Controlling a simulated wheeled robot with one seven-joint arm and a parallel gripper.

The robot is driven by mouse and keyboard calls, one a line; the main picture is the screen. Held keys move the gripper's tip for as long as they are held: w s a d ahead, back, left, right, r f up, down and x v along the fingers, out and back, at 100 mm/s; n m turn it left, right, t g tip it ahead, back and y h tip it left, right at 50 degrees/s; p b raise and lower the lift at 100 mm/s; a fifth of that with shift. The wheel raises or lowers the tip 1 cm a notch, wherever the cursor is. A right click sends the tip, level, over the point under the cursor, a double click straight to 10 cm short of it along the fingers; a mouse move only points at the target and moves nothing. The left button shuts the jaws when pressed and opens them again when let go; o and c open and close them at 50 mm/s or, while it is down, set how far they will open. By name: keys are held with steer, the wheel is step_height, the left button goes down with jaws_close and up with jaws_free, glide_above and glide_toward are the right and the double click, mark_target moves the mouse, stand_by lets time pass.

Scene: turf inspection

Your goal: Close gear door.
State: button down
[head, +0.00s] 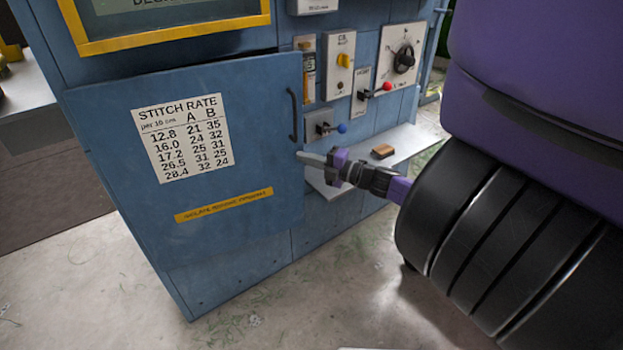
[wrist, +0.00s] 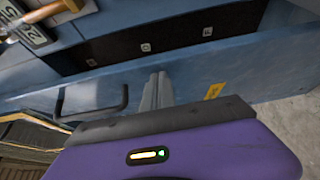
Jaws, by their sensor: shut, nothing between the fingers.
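The gear door (head: 235,150) is a blue panel with a white stitch-rate chart (head: 182,137), a yellow strip label and a dark bar handle (head: 294,115) near its right edge. It stands ajar from the blue cabinet. In the wrist view the door (wrist: 250,70) is seen at a steep angle, with a dark strip with small white letter tags (wrist: 146,47) behind it. My gripper (head: 300,155) is shut and empty, its tips at the door's right edge below the handle. In the wrist view the fingers (wrist: 160,78) point at the door beside the handle (wrist: 100,109); contact is unclear.
A grey shelf (head: 405,148) below carries a small brown block (head: 382,151). The floor in front is clear.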

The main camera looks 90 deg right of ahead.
mark_target(298, 148)
steer(key=shift+w+d+b, duration=0.45)
steer(key=shift+d+b, duration=0.1)
steer(key=shift+d, duration=0.3)
steer(key=shift+w+d+b, duration=0.45)
steer(key=shift+d+b, duration=0.05)
steer(key=shift+d, duration=0.4)
steer(key=shift+w+d+b, duration=0.45)
steer(key=shift+d+b, duration=0.1)
steer(key=shift+d, duration=0.3)
